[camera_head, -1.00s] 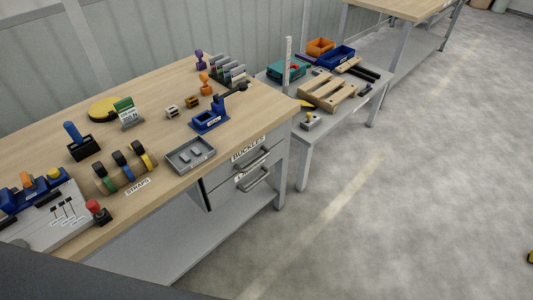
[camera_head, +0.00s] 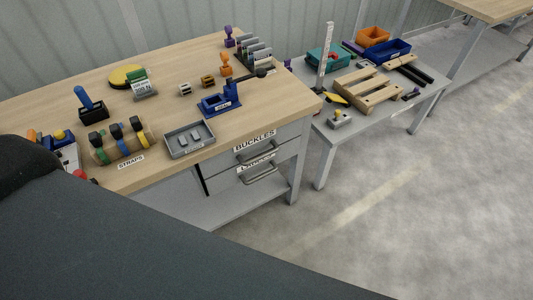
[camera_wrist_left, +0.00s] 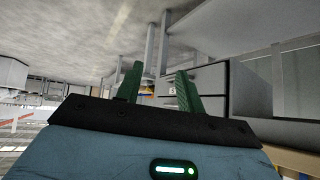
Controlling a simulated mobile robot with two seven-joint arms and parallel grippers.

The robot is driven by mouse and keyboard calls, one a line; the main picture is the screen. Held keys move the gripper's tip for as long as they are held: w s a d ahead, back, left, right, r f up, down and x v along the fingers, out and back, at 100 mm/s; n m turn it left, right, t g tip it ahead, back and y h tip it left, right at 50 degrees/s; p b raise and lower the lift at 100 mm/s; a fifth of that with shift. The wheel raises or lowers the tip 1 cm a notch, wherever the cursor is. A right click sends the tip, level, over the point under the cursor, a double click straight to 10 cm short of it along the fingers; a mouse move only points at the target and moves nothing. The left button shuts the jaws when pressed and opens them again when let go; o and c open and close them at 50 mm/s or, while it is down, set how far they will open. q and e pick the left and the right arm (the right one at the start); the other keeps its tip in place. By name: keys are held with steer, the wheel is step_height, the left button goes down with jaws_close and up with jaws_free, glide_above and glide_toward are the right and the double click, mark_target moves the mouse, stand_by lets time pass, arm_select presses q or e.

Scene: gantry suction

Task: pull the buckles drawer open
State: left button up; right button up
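The buckles drawer (camera_head: 232,157) is the upper of two grey drawers under the wooden workbench's right end, with a BUCKLES label and a bar handle (camera_head: 258,154). It looks closed, about flush with the lower drawer (camera_head: 238,180), which has its own label and handle. My left gripper (camera_wrist_left: 160,70) shows only in the left wrist view, with two green fingers apart and nothing seen between them. Grey box-like fronts (camera_wrist_left: 210,80) show beyond the fingers; I cannot tell which drawer is which there. My right gripper is in neither view.
A dark arm part of mine covers the lower left of the head view. A grey tray (camera_head: 190,139) and a blue holder (camera_head: 220,103) stand on the bench above the drawers. A lower side table (camera_head: 338,145) with a pallet (camera_head: 368,92) stands to the right. Floor is clear before the drawers.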

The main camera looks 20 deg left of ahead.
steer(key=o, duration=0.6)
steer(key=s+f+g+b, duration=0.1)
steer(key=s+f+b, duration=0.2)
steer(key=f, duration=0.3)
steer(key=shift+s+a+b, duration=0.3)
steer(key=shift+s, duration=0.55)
arm_select(q)
steer(key=w+f+m+t+y+b, duration=0.1)
steer(key=w+f+m+y, duration=0.2)
steer(key=w, duration=0.6)
steer(key=w+f+m+y+b, duration=0.15)
steer(key=w+f, duration=0.25)
steer(key=w, duration=0.4)
steer(key=w+r+m+t+y+b, duration=0.2)
steer(key=w+r, duration=0.3)
steer(key=w, duration=0.4)
steer(key=w+r+m+t+y+b, duration=0.2)
steer(key=w+r+y, duration=0.1)
steer(key=w, duration=0.6)
steer(key=shift+w+d+r, duration=0.2)
steer(key=shift+d+r, duration=0.1)
steer(key=shift+r, duration=0.6)
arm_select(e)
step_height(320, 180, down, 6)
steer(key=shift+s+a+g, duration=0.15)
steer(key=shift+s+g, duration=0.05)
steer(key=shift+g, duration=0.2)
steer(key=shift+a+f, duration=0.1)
